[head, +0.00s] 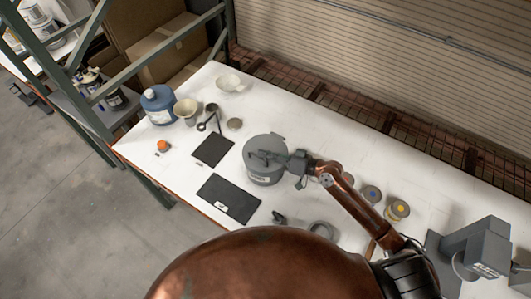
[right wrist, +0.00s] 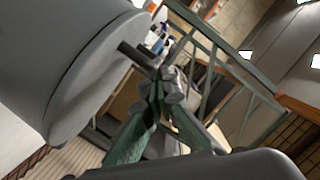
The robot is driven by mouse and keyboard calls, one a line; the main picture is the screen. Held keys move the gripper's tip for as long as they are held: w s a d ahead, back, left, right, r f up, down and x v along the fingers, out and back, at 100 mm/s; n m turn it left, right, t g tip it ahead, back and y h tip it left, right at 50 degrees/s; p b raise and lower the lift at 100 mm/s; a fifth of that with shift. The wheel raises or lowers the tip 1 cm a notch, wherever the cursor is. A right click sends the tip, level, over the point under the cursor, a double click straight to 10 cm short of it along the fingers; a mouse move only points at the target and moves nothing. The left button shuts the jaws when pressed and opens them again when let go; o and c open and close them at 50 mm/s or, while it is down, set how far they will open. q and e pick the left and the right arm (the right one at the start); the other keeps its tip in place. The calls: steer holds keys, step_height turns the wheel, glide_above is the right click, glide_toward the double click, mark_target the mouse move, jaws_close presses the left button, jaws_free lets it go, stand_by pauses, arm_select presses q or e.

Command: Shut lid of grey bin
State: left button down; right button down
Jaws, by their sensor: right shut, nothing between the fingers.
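The grey bin (head: 264,175) stands upright on the white table, with a pale label on its front. Its round grey top (head: 266,141) looks covered by a lid, though my gripper hides part of it and I cannot tell whether the lid sits fully flush. My left gripper is not in view.
Left of the bin lie two dark mats (head: 228,199), a blue jug (head: 158,105), a beige cup (head: 187,111) and a white bowl (head: 229,83). Small round tins (head: 397,210) stand on the right near a grey device (head: 478,247). A green rack frame borders the table's left.

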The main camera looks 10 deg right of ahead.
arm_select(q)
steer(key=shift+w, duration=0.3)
arm_select(e)
steer(key=shift+s+f, duration=0.1)
steer(key=shift+f, duration=0.05)
